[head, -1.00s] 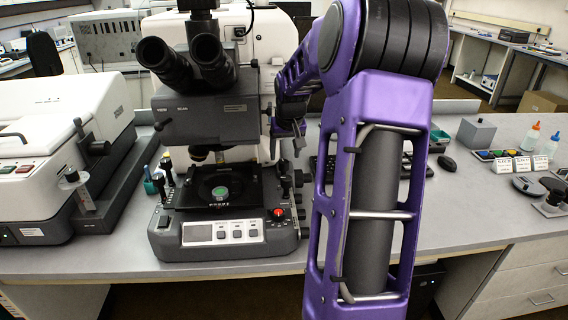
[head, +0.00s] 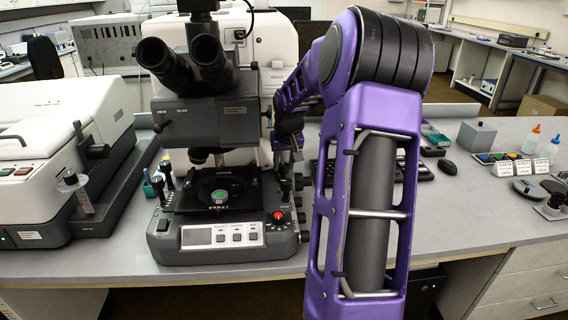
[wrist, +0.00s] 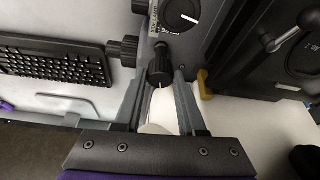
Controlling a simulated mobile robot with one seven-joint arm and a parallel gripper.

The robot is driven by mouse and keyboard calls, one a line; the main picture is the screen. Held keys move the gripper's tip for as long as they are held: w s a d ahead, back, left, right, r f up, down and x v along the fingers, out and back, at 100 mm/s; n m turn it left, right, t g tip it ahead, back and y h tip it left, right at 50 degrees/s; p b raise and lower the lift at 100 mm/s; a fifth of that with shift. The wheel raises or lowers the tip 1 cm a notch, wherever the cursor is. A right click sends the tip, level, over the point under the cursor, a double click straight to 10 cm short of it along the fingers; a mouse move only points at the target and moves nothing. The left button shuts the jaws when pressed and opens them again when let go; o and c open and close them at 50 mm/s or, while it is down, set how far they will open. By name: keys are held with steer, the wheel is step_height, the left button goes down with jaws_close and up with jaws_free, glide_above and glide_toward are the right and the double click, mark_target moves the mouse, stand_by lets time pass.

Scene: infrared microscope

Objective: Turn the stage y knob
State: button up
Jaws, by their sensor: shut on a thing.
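A black ribbed knob with a white line down it, which I take to be the stage y knob (wrist: 160,72), hangs below the microscope stage in the wrist view. My gripper (wrist: 161,76) has one grey finger on each side of it and is shut on it near the fingertips. The microscope (head: 212,110) stands on the bench in the head view, with a green round sample (head: 220,197) on its black stage (head: 190,200). In the head view my wrist is at the right side of the stage, and the fingers are hard to make out.
A larger black knob (wrist: 123,48) and a dial with a white mark (wrist: 181,12) are close to my fingers. A keyboard (wrist: 55,58) lies to the left in the wrist view. A red knob (head: 278,216) sits on the front of the microscope base. A mouse (head: 447,167) lies farther right.

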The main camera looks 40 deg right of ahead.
steer(key=shift+r+p, duration=0.1)
steer(key=shift+p, duration=0.35)
jaws_close()
steer(key=shift+r+n+y+p, duration=0.15)
steer(key=shift+n+y+p, duration=0.15)
steer(key=shift+n+p, duration=0.5)
steer(key=shift+n+y+p, duration=0.3)
steer(key=shift+n+p, duration=0.3)
steer(key=shift+p, duration=0.55)
steer(key=n+y+p, duration=0.1)
steer(key=n+p, duration=0.1)
steer(key=n+y+p, duration=0.1)
steer(key=n+p, duration=0.1)
steer(key=n, duration=0.1)
steer(key=shift+d+n+p, duration=0.2)
steer(key=shift+n+p, duration=0.1)
steer(key=shift+p, duration=0.1)
steer(key=n, duration=0.1)
steer(key=n+y+p, duration=0.1)
steer(key=n, duration=0.2)
steer(key=shift+f+g+y, duration=0.25)
steer(key=shift+g+y, duration=0.05)
steer(key=n+g, duration=0.1)
steer(key=n, duration=0.2)
steer(key=n+y, duration=0.1)
steer(key=n, duration=0.1)
steer(key=shift+w+d+n+g, duration=0.1)
steer(key=shift+w+n+g, duration=0.05)
steer(key=shift+n+g, duration=0.25)
